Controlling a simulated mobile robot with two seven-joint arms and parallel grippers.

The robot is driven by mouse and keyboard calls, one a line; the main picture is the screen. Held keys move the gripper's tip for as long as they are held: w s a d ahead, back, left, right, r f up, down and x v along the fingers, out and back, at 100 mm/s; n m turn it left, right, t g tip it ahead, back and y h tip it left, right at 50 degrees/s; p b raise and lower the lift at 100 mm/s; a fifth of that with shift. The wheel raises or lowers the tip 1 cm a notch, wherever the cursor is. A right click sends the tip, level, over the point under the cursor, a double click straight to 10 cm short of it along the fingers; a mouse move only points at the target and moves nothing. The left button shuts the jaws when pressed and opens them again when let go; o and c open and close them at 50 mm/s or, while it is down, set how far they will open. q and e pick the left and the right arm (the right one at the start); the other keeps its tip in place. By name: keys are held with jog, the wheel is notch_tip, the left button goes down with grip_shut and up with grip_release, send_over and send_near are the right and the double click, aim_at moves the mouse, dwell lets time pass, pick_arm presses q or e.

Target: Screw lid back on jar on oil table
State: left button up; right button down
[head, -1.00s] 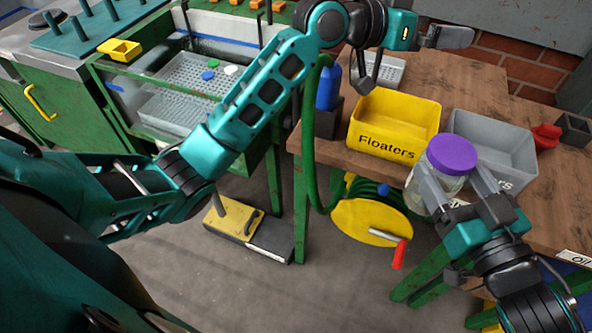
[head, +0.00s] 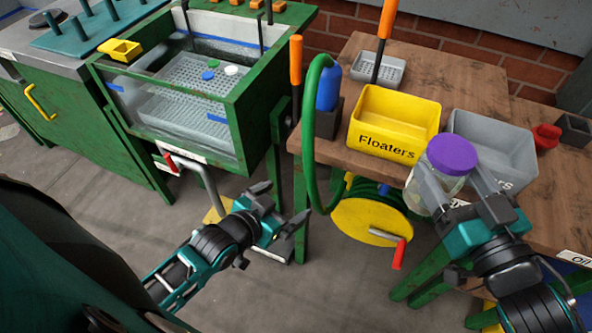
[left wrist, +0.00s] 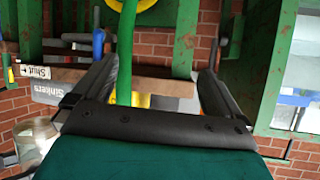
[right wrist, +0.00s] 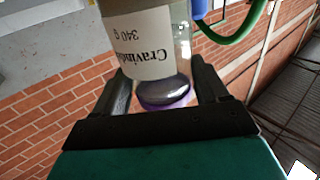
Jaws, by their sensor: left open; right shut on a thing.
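My right gripper (head: 446,174) is shut on the jar, with a finger on either side. The right wrist view shows the jar (right wrist: 150,42) with its printed label and the purple lid (right wrist: 168,98) between the fingers. My left gripper (head: 282,204) is open and empty, low beside the table's left legs, well away from the jar.
A yellow Floaters bin (head: 395,122) and a grey bin (head: 497,147) stand behind the jar. A green hose (head: 311,150) hangs over the table's left end, above a yellow reel (head: 370,222). A green-framed water tank (head: 190,90) stands left. Floor between is mostly clear.

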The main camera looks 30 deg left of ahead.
pick_arm(q)
jog(key=s+d+f+g, duration=0.1)
jog(key=s+d+f, duration=0.1)
jog(key=s, duration=0.3)
jog(key=shift+d+f, duration=0.4)
jog(key=shift+f, duration=0.3)
jog(key=shift+w, duration=0.1)
pick_arm(e)
jog(key=shift+r, duration=0.1)
